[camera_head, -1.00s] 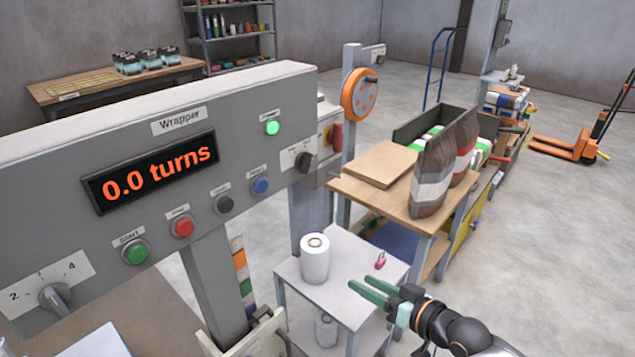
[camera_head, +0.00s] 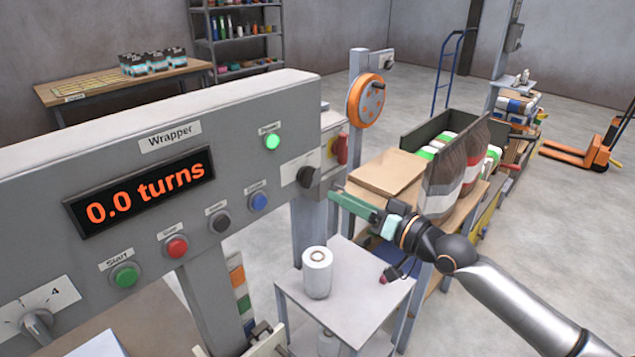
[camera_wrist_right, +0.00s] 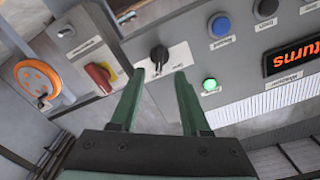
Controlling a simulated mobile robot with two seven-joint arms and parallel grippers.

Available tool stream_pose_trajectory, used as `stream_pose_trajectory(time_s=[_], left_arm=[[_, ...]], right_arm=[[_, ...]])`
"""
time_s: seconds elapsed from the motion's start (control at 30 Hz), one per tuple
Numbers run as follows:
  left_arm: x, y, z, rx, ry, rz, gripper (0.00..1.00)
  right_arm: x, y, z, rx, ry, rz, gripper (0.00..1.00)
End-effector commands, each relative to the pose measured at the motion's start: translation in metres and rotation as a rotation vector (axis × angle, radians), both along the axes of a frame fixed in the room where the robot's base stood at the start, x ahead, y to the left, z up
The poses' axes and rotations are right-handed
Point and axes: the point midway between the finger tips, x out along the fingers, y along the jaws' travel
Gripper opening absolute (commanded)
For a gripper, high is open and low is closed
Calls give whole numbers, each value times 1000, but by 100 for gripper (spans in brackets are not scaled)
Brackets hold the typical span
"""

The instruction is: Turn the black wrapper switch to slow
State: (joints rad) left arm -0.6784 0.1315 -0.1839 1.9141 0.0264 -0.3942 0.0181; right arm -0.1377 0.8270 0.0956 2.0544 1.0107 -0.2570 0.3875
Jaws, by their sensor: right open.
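The black wrapper switch (camera_head: 306,177) is at the right end of the grey Wrapper panel (camera_head: 255,110), on a pale plate below the lit green lamp. It also shows in the right wrist view (camera_wrist_right: 159,58), just beyond my fingertips and between their lines. My right gripper (camera_head: 335,196) has green fingers, is open and empty, and is close to the right of the switch. In the right wrist view its two fingers (camera_wrist_right: 158,75) stand apart, with no contact visible. The plate's lettering is too small to read. My left gripper is not in view.
A red rotary switch (camera_head: 338,150) on a grey box sits right of the panel. Blue (camera_head: 258,201), dark, red and green buttons line the panel's lower edge. A small table with a white roll (camera_head: 317,272) stands below. An orange handwheel (camera_head: 366,98) is behind.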

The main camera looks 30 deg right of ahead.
Motion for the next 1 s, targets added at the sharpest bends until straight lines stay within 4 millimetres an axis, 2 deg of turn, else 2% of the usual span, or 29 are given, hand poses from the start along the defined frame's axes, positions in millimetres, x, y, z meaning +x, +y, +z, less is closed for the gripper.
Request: stream_pose_trajectory(time_s=[0.5,0.7,1.0], left_arm=[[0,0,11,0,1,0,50],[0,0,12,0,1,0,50],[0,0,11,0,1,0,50]], right_arm=[[62,21,1,1,-1,-2,46],[72,25,0,-2,-1,-1,46],[73,26,0,-1,1,0,46]])
